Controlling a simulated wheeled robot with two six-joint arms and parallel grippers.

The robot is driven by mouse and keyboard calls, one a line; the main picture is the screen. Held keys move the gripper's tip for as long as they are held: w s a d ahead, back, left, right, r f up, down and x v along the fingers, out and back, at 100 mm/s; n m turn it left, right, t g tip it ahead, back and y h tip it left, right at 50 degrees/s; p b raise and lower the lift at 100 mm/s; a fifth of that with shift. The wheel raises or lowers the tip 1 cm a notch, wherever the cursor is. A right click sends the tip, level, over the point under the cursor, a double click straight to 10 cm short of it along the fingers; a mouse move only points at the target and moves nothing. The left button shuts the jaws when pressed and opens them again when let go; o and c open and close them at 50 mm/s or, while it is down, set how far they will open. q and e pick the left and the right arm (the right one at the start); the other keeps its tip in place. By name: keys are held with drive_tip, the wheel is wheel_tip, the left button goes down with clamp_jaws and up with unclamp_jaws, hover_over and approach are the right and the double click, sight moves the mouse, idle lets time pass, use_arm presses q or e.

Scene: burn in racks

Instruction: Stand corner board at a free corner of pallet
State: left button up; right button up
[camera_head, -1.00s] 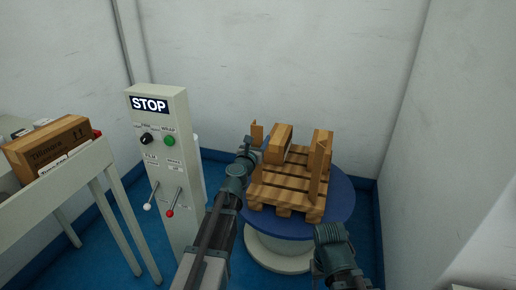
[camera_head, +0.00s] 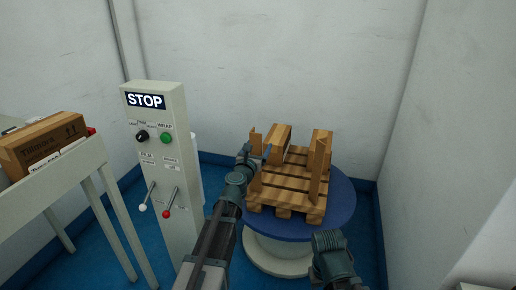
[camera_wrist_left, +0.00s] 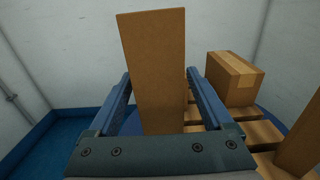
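The pallet (camera_head: 287,196) is wooden and slatted and sits on a round blue turntable (camera_head: 342,205). My left gripper (camera_head: 257,156) is at the pallet's left side. It is shut on an upright brown corner board (camera_head: 255,141), whose edges meet both fingertips in the left wrist view (camera_wrist_left: 155,60). The board's lower end is hidden behind the gripper. Another tall corner board (camera_head: 318,180) stands upright at the pallet's right side. A carton (camera_head: 278,138) lies toward the pallet's back and also shows in the left wrist view (camera_wrist_left: 232,80). My right arm's end (camera_head: 330,243) is in front of the turntable; its fingers are hidden.
A grey control post with a STOP sign (camera_head: 146,101) and levers stands left of my left arm. A pale table (camera_head: 62,178) at far left bears a brown box (camera_head: 42,143). White walls close in behind and at the right.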

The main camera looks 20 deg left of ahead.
use_arm(q)
drive_tip(key=shift+r, duration=0.1)
drive_tip(key=shift+s+r, duration=0.1)
drive_tip(key=shift+r, duration=0.05)
drive_tip(key=s, duration=1.2)
drive_tip(key=shift+a, duration=0.2)
drive_tip(key=shift+w+d, duration=0.1)
